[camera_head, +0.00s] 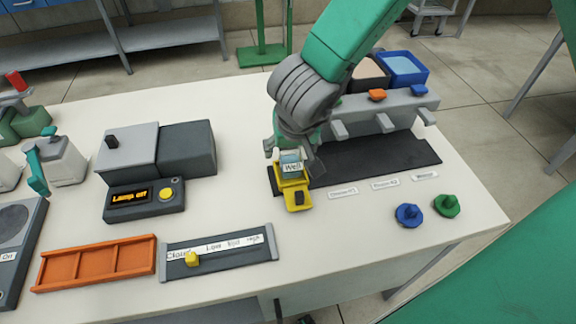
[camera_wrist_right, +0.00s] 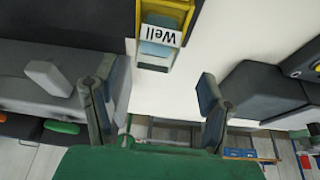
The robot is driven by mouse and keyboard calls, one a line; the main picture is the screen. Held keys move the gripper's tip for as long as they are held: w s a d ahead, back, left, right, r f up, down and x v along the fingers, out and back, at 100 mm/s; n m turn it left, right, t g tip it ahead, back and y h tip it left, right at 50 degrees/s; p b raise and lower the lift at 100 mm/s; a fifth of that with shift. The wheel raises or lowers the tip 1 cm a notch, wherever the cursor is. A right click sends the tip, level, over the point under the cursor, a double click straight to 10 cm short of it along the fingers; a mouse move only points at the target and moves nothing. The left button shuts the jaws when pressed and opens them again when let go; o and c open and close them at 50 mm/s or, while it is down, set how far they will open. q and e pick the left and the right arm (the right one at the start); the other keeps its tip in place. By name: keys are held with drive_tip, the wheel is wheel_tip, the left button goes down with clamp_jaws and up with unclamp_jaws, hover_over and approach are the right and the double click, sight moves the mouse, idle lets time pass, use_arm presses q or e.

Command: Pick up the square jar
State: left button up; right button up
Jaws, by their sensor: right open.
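A small square jar (camera_head: 291,160) with pale blue contents and a white "Well" label sits upright in a yellow holder (camera_head: 297,199) on the white table. In the wrist view, the jar (camera_wrist_right: 157,50) and yellow holder (camera_wrist_right: 185,12) are at the top centre, beyond the fingertips. My right gripper (camera_head: 292,152) comes down from above, just behind the jar, and partly covers it. Its two fingers are spread wide in the wrist view (camera_wrist_right: 155,100), with nothing between them. I cannot tell whether a finger touches the jar. My left gripper is not in view.
A grey dispenser (camera_head: 390,103) with brown and blue bins stands behind a dark mat (camera_head: 385,158). Blue (camera_head: 408,214) and green (camera_head: 446,205) knobs are at right. A "Lamp off" box (camera_head: 145,200), orange tray (camera_head: 97,263) and slider panel (camera_head: 220,257) are left and in front.

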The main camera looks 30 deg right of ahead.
sight(291, 156)
drive_tip(key=x, duration=0.2)
drive_tip(key=b+x, duration=0.1)
drive_tip(key=x, duration=0.3)
drive_tip(key=shift+w+d+f+b, duration=0.1)
drive_tip(key=shift+w+d+b, duration=0.1)
drive_tip(key=shift+d+b, duration=0.15)
drive_tip(key=shift+a, duration=0.1)
drive_tip(key=shift+c, duration=0.8)
drive_tip(key=c, duration=1.1)
